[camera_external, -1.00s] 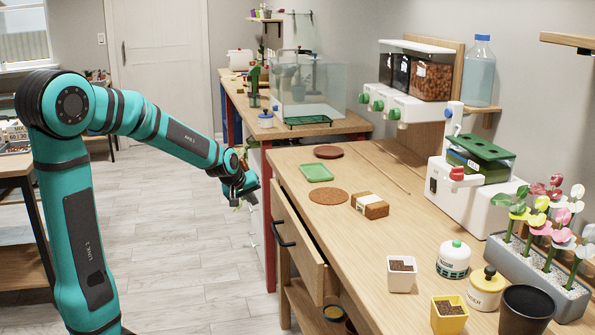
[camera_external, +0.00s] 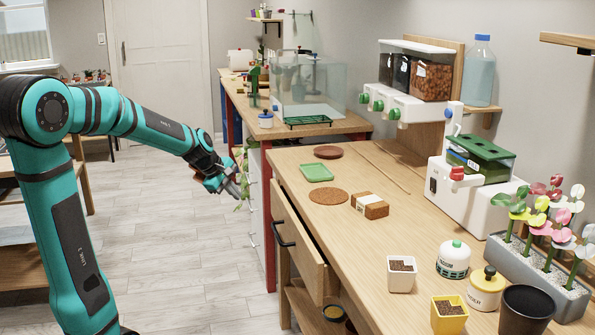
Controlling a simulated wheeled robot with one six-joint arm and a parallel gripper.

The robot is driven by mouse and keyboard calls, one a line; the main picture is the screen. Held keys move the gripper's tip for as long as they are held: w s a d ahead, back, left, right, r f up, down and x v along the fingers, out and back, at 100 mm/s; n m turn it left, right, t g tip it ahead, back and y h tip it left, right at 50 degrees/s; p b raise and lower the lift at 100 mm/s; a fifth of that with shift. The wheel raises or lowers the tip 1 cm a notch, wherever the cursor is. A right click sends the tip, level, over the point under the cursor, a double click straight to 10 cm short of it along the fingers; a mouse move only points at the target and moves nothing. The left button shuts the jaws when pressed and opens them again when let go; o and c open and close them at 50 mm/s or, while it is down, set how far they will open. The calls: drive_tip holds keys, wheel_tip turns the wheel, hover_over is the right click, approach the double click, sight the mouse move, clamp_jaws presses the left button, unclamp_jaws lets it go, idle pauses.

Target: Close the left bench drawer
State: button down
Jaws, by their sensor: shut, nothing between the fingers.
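The left bench drawer (camera_external: 299,241) is wooden with a dark handle (camera_external: 283,232) and stands partly pulled out from the front of the wooden bench (camera_external: 330,232). Its front leans out toward the aisle, left of the bench top. My gripper (camera_external: 238,190) is in the aisle, up and to the left of the drawer, apart from it. It is shut and empty. Its fingers are small in this view. The inside of the drawer is mostly hidden by its front panel and the bench top.
On the bench top are a green tray (camera_external: 317,172), a cork mat (camera_external: 328,196), a brown block (camera_external: 370,206) and a white pot (camera_external: 401,274). A trailing plant (camera_external: 242,163) hangs by a white cabinet behind my gripper. The tiled floor left of the drawer is clear.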

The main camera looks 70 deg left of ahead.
drive_tip(key=n+t+h, duration=0.1)
drive_tip(key=n, duration=0.5)
drive_tip(key=n+t+h, duration=0.1)
drive_tip(key=n+t, duration=0.1)
drive_tip(key=n, duration=0.2)
approach(275, 209)
wheel_tip(275, 209, down, 3)
drive_tip(key=shift+w+d+f, duration=0.15)
drive_tip(key=shift+w, duration=0.9)
drive_tip(key=shift+w+d+f, duration=0.15)
drive_tip(key=shift+w, duration=0.9)
